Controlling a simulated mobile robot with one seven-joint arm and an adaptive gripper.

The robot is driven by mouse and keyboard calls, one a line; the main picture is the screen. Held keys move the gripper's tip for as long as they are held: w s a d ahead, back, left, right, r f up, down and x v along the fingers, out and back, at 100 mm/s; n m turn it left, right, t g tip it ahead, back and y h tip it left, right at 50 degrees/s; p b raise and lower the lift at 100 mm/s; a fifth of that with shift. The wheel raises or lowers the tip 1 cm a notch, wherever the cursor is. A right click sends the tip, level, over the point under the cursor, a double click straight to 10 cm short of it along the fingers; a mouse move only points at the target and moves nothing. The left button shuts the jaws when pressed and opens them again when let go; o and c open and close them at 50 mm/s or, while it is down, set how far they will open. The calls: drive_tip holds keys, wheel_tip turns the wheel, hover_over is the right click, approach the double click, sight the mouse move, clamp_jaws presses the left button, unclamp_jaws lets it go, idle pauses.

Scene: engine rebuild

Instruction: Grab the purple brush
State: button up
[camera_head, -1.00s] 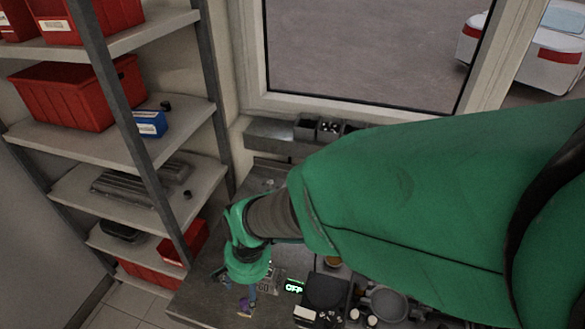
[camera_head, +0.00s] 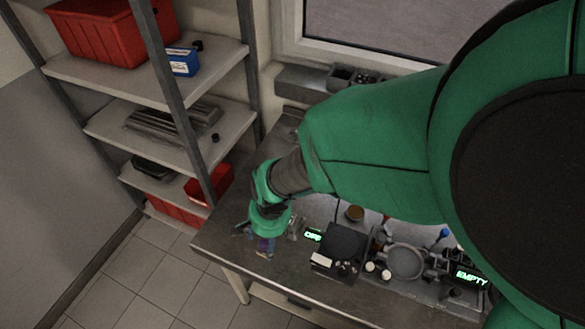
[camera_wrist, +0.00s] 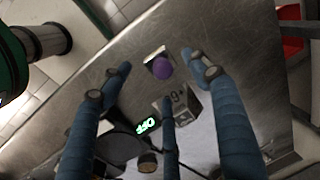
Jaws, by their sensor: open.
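The purple brush (camera_wrist: 162,68) shows in the wrist view as a round purple end with a pale, metallic-looking part beside it, over the steel table. The rest of it is hard to make out. My gripper (camera_wrist: 160,63) has its blue fingers spread, one on each side of the brush and a third below it in the picture. I cannot tell whether any finger touches it. In the head view the brush (camera_head: 268,246) is a small purple patch below my green wrist, partly hidden by the gripper.
The brush is near the left end of the steel table (camera_head: 215,240). A black device (camera_head: 343,247) with an OFF display (camera_head: 313,235) stands close to its right. A round grey pan-like part (camera_head: 405,262) lies further right. A shelf rack (camera_head: 165,85) with red bins stands behind on the left.

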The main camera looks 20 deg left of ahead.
sight(266, 244)
drive_tip(key=shift+a+f+b, duration=0.2)
drive_tip(key=shift+f+b, duration=0.1)
drive_tip(key=shift+f, duration=0.95)
drive_tip(key=shift+a+f+b, duration=0.2)
drive_tip(key=shift+f+b, duration=0.05)
drive_tip(key=shift+f, duration=0.95)
drive_tip(key=shift+c, duration=0.2)
drive_tip(key=c, duration=1.3)
